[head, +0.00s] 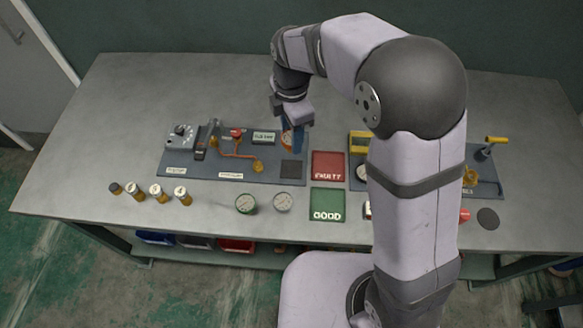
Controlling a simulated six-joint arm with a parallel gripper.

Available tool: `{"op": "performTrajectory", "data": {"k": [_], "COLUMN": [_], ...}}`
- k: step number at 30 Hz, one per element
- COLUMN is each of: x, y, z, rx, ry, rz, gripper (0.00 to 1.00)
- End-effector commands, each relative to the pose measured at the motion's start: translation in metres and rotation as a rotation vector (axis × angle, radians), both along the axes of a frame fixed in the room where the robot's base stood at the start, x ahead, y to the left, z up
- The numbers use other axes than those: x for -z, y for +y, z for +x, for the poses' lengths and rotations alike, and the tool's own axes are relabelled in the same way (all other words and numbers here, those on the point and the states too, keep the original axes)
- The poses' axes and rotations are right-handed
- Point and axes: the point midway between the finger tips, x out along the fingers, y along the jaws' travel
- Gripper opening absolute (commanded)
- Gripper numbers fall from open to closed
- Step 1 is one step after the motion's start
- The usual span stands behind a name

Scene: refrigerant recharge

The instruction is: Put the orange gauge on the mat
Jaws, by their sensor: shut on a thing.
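My gripper (292,136) is shut on the orange gauge (286,140), over the right part of the left grey-blue panel. Only a small orange and pale part of the gauge shows; the jaws hide the rest, and I cannot tell its height above the panel. A dark square mat (292,169) lies on that panel, just in front of the gripper. A red mat marked FAULTY (328,165) and a green mat marked GOOD (327,205) lie to its right on the table.
Several small bottles (157,192) stand at the front left. A dial box (182,136) and red-handled piping (237,145) stand on the left panel (203,171). My arm hides part of the right panel.

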Motion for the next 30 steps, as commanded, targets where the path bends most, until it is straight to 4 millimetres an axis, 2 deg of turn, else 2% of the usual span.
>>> {"op": "performTrajectory", "data": {"k": [10,21,30], "x": [0.005,0.052,0.063], "y": [0.0,0.0,0.0], "z": [0.0,-0.001,0.0], "rx": [-0.059,-0.057,-0.056], "ry": [0.001,0.002,0.001], "rz": [0.0,-0.001,0.0], "gripper": [0.2,0.2,0.2]}}
